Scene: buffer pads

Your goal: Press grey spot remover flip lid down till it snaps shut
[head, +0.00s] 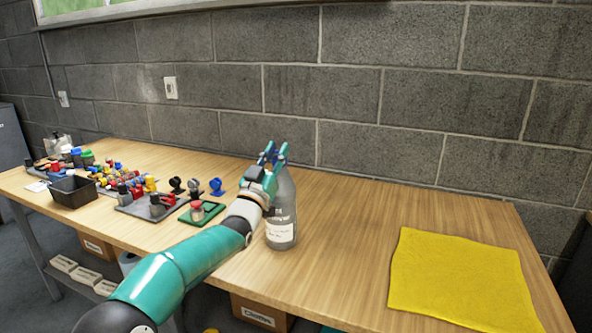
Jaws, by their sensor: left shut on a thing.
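A grey bottle (283,222) with a white label stands upright on the wooden table, near the middle of the view. My left arm reaches in from the lower left, and my left gripper (272,153), teal with blue fingers, is at the bottle's upper part, shut on it. The gripper covers the top of the bottle, so the flip lid and its position are hidden. My right gripper is not in view.
A yellow cloth (458,277) lies flat on the right of the table (350,220). Left of the bottle are a green pad with a red-topped piece (198,212), small coloured parts on grey trays and a black bin (73,191). A block wall stands behind.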

